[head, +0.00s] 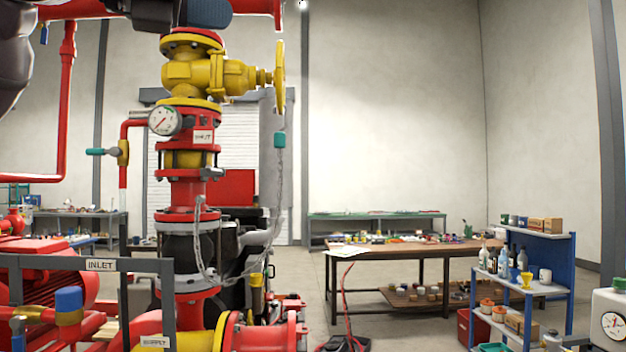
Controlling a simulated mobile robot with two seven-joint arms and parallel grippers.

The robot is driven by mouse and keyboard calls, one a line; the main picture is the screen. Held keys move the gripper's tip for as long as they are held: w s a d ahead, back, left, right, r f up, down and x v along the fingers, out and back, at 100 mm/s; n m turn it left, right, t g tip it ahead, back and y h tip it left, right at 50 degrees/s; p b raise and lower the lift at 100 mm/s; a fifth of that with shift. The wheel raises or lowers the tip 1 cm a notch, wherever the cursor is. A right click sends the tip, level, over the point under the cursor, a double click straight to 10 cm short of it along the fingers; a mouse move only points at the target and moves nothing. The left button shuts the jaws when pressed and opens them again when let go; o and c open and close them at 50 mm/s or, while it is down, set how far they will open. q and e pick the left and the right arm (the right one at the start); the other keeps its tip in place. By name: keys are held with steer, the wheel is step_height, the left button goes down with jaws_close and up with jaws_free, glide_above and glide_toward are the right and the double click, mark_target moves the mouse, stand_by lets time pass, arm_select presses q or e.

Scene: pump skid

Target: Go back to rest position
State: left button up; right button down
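Neither gripper can be made out in the head view. A dark rounded shape at the upper left edge looks like part of my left arm, cut off by the frame. The pump skid pipework (188,195) stands upright left of centre, in red and yellow. It carries a yellow valve (192,75) with a yellow handwheel (279,78) seen nearly edge-on, and a round white gauge (164,121). A dark part and a blue-grey rounded part (208,12) show at the top edge; I cannot tell what they belong to.
A teal-handled small valve (122,152) sticks out left of the pipework. A grey frame labelled INLET (100,265) stands low at left. A workbench (420,252), a blue shelf cart (556,262) with bottles and a gauge box (609,318) stand right. Some floor is clear between.

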arm_select(q)
steer(key=w+a+f+n+t+h, duration=0.2)
steer(key=w+f+n+t+h, duration=0.1)
steer(key=w+f+n, duration=0.55)
steer(key=w+a+f+n+t+h, duration=0.25)
steer(key=w+f+n, duration=0.35)
steer(key=f+n, duration=0.45)
steer(key=w+a+f+n+t+y, duration=0.2)
steer(key=f+n+y, duration=0.35)
steer(key=f, duration=0.35)
steer(key=w+a+f+n+t+y, duration=0.2)
steer(key=f+n+t+y, duration=0.15)
steer(key=f+n, duration=0.4)
steer(key=w+a+f+n+t+y, duration=0.2)
steer(key=f+n+y, duration=0.25)
steer(key=f, duration=0.65)
steer(key=s+a+f+n+g+y, duration=0.2)
steer(key=s+f+n, duration=0.1)
steer(key=f, duration=0.5)
steer(key=s+a+f+n+g+y, duration=0.15)
steer(key=s+f, duration=0.25)
steer(key=f, duration=0.5)
steer(key=s+a+f+n+g+y, duration=0.1)
steer(key=s+f+n+y, duration=0.15)
steer(key=f, duration=0.55)
steer(key=s+a+f+n+g+y, duration=0.2)
steer(key=s+f+n+g, duration=0.3)
steer(key=s+f, duration=1.4)
steer(key=s+a, duration=0.1)
steer(key=s, duration=0.2)
